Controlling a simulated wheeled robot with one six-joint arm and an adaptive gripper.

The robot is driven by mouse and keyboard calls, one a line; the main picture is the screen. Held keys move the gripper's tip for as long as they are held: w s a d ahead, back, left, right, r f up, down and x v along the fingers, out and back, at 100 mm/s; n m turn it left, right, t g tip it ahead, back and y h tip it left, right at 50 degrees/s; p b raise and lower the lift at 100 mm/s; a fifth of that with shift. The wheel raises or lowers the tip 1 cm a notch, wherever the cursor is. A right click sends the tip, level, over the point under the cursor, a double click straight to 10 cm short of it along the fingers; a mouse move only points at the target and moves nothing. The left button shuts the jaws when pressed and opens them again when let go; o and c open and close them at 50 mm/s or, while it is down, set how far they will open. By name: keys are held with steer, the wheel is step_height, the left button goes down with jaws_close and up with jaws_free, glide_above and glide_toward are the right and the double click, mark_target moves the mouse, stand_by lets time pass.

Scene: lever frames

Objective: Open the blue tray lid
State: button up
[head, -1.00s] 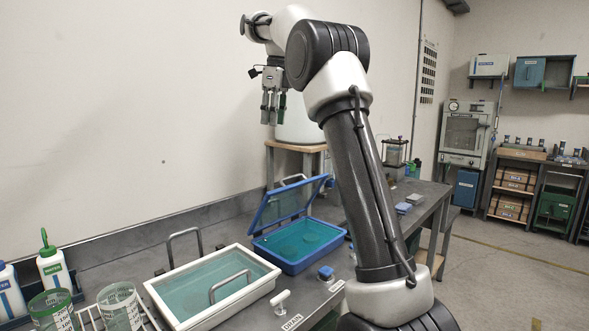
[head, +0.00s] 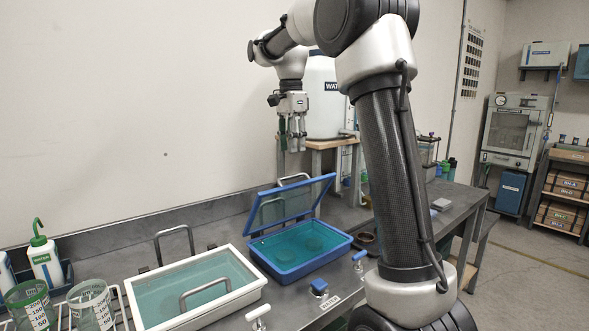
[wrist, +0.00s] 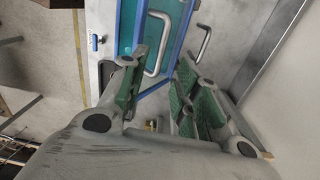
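The blue tray (head: 300,270) stands on the bench with teal liquid inside. Its blue-framed clear lid (head: 300,184) is raised and tilted back along the tray's far side, with a grey bar handle behind it. My gripper (head: 292,145) hangs fingers-down above the lid, apart from it, with nothing between the fingers. In the wrist view, the green-padded fingers of my gripper (wrist: 160,78) are spread apart. The lid frame (wrist: 181,35) and the lid handle (wrist: 166,45) show beyond them.
A white tray (head: 255,290) with a handle stands left of the blue tray. Beakers (head: 92,305) and a green-capped bottle (head: 43,262) stand farther left. A white water tank (head: 325,100) is on a stand behind my gripper. Small valves line the bench front.

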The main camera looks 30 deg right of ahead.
steer(key=shift+f+n, duration=0.3)
step_height(320, 180, down, 7)
steer(key=shift+s+f, duration=0.1)
jaws_close()
